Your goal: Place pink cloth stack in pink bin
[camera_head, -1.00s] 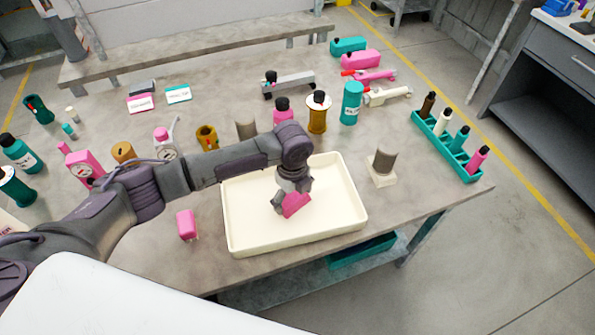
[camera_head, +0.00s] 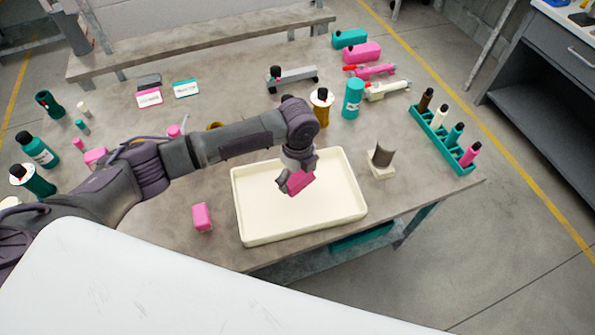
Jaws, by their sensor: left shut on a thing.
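My left gripper (camera_head: 297,180) is shut on a pink block-like thing, which looks like the pink cloth stack (camera_head: 301,183). It holds it tilted over the cream tray (camera_head: 350,212); the gap to the tray floor is hard to judge. The gripper hides part of the stack. A pink box (camera_head: 362,52) lies at the back right of the table; I cannot tell if it is the pink bin. A small pink block (camera_head: 202,217) stands left of the tray. My right gripper is not in view.
A teal rack (camera_head: 443,142) with several bottles stands at the right edge. A grey half-round part on a pale base (camera_head: 381,160) is right of the tray. A teal can (camera_head: 352,98) and an amber bottle (camera_head: 321,108) stand behind. My left arm covers items at the left.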

